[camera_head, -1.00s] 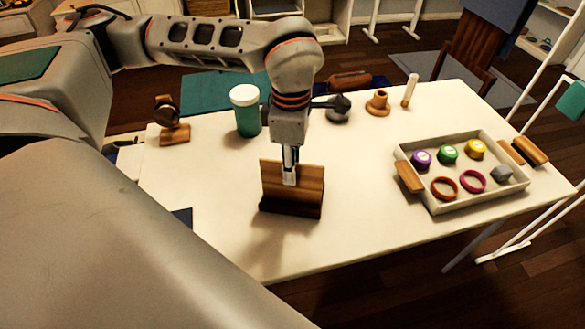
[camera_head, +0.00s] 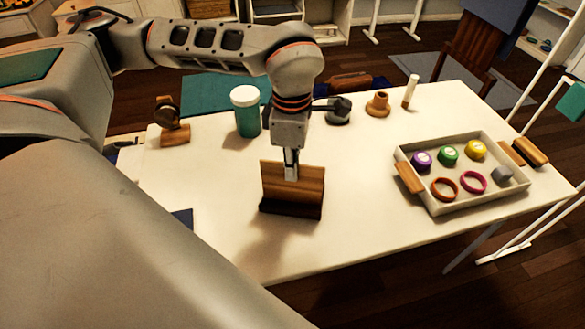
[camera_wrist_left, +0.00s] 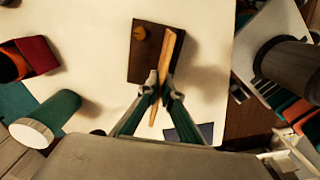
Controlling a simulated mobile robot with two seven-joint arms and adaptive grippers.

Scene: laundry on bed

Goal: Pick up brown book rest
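The brown book rest (camera_head: 296,191) stands on the white table, its wooden panel upright and its darker base below. In the left wrist view I look down on the book rest (camera_wrist_left: 145,50), with its thin panel edge running between the fingers. My left gripper (camera_head: 290,172) points down at the panel's top edge. In the wrist view the left gripper's fingertips (camera_wrist_left: 160,88) lie close on both sides of the panel and appear shut on it. The book rest still seems to rest on the table. My right gripper is not in view.
A teal jar with a white lid (camera_head: 246,112) stands left of the arm, with a wooden stand (camera_head: 173,124) farther left. A tray (camera_head: 452,206) with rings and coloured round pieces lies right. Small wooden items (camera_head: 378,104) stand at the back. The front table is mostly clear.

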